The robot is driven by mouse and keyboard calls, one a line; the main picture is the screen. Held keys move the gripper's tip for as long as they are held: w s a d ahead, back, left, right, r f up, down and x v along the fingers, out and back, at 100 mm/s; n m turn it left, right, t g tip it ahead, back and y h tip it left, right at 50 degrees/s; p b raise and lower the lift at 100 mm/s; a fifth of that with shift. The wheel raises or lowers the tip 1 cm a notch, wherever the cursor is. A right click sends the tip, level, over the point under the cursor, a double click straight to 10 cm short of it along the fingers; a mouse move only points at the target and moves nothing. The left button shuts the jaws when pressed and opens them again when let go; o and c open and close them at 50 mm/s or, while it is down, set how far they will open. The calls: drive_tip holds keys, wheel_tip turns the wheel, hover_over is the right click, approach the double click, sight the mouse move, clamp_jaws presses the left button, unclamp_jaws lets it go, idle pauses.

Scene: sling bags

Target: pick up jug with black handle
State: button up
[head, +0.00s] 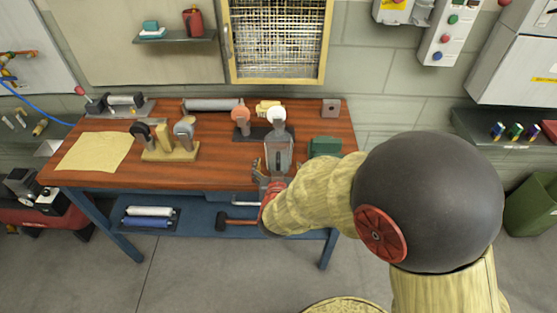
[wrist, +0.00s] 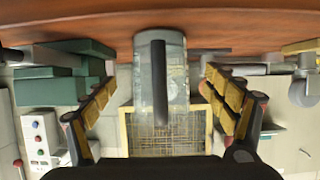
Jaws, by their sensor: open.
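The jug (head: 279,152) is clear and stands near the front edge of the wooden workbench, right of the middle. In the wrist view, which looks upside down, its clear body (wrist: 178,85) with a vertical black handle (wrist: 158,75) sits in the centre. My gripper (head: 268,172) is at the bench's front edge, close in front of the jug. In the wrist view my gripper (wrist: 158,82) is open, with yellow-padded fingers spread to the left and right of the jug. The fingers look apart from it. My gripper hides the jug's lower part in the head view.
Close to the right of the jug is a green box (head: 324,147). Behind it on a dark mat stand an orange-topped item (head: 241,118) and a white-topped one (head: 277,115). A wooden block with several tools (head: 170,150) stands left. The bench front between them is clear.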

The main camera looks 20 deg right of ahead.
drive_tip(key=b+x, duration=0.2)
drive_tip(key=x, duration=0.3)
drive_tip(key=c, duration=1.4)
